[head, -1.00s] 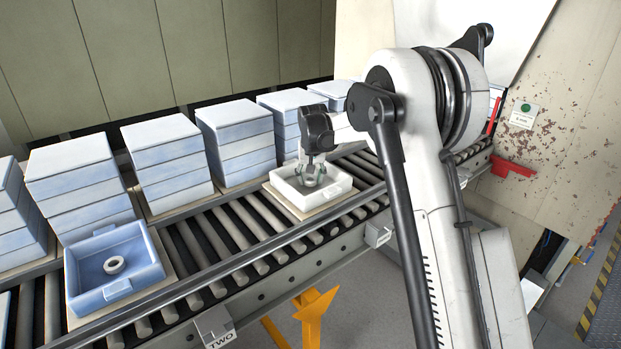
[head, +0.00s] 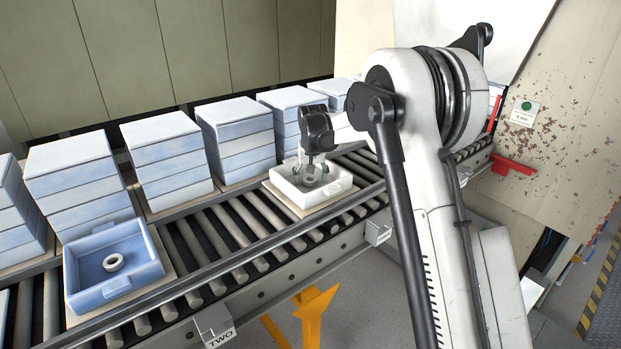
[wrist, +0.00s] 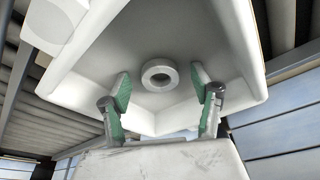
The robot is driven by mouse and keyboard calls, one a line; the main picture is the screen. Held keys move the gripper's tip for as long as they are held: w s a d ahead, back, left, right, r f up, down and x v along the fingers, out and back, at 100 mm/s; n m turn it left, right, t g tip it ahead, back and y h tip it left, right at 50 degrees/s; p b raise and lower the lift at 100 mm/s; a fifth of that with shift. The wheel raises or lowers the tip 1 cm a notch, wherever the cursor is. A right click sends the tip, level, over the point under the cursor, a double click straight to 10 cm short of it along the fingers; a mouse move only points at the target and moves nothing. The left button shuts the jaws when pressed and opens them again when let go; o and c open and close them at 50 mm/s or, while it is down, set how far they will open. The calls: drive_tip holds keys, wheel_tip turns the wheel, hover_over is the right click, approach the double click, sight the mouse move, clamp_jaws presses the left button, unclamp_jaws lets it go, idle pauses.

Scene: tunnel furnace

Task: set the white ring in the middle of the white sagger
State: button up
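The white sagger (head: 337,191), a shallow open square tray, sits on the roller conveyor in the middle of the head view. Its rim and floor also fill much of the wrist view (wrist: 225,60). A whitish ring (wrist: 159,66) lies flat on its floor, roughly central, and shows small in the head view (head: 311,181). My gripper (head: 312,170) is above the sagger, pointing down. In the wrist view its two green-padded fingers are spread wide, one to each side of the ring, with clear gaps. Nothing is held.
A blue sagger (head: 80,276) with another pale ring (head: 113,262) lies at the left of the conveyor. Several stacks of bluish boxes (head: 165,160) stand along the far side, close behind the white sagger. The rollers (head: 235,230) between the two saggers are bare.

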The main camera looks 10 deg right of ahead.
drive_tip(key=v, duration=1.2)
drive_tip(key=shift+s, duration=0.1)
drive_tip(key=s+r+t, duration=0.1)
drive_tip(key=s+r, duration=0.3)
drive_tip(key=s, duration=0.8)
drive_tip(key=s+r+t, duration=0.1)
drive_tip(key=s+r, duration=0.4)
drive_tip(key=s, duration=0.7)
drive_tip(key=s+f+t, duration=0.1)
drive_tip(key=s+f, duration=0.3)
drive_tip(key=s, duration=0.7)
drive_tip(key=s+f+n+t, duration=0.1)
drive_tip(key=s+f, duration=0.3)
drive_tip(key=s, duration=0.7)
drive_tip(key=shift+d+f+b, duration=0.25)
drive_tip(key=shift+f+b, duration=0.15)
